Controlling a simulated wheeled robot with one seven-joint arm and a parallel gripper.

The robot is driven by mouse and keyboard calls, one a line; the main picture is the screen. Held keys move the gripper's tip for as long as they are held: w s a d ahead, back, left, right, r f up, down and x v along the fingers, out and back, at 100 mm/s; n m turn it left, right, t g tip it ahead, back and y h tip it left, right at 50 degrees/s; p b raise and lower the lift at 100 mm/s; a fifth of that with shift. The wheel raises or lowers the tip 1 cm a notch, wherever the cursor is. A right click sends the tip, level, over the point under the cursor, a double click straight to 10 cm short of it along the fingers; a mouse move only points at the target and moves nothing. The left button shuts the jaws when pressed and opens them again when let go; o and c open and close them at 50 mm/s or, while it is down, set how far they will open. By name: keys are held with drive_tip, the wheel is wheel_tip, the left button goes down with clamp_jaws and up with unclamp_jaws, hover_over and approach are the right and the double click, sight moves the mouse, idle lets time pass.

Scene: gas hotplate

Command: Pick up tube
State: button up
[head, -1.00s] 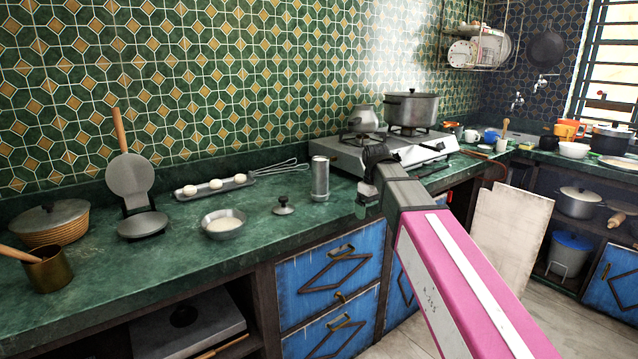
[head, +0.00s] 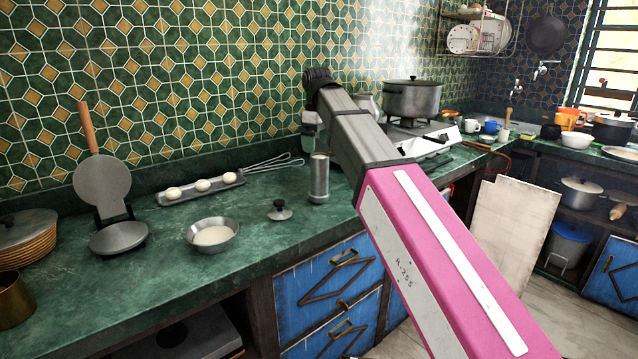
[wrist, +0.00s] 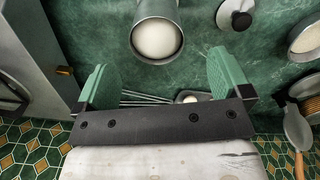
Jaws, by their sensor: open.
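The tube (head: 319,180) is a grey metal cylinder standing upright on the green counter, left of the stove. In the wrist view the tube (wrist: 157,12) shows from above at top centre, with a pale round top or content. My gripper (wrist: 160,66) is open and empty, its two green fingers wide apart. The tube lies beyond the fingertips in that view, not between them. In the head view my gripper (head: 311,132) is partly hidden by my arm and hangs just above and behind the tube's top.
A small knobbed lid (head: 279,211) sits close left of the tube, with a bowl (head: 212,234) farther left. A tray (head: 200,190) with white balls and a whisk (head: 275,163) lie behind. The gas stove (head: 432,143) with a pot (head: 412,98) stands to the right.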

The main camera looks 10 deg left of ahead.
sight(320, 164)
drive_tip(key=f, duration=0.5)
drive_tip(key=d+f, duration=0.1)
drive_tip(key=f, duration=0.1)
drive_tip(key=shift+f, duration=0.2)
drive_tip(key=c, duration=1.3)
drive_tip(key=shift+a, duration=0.1)
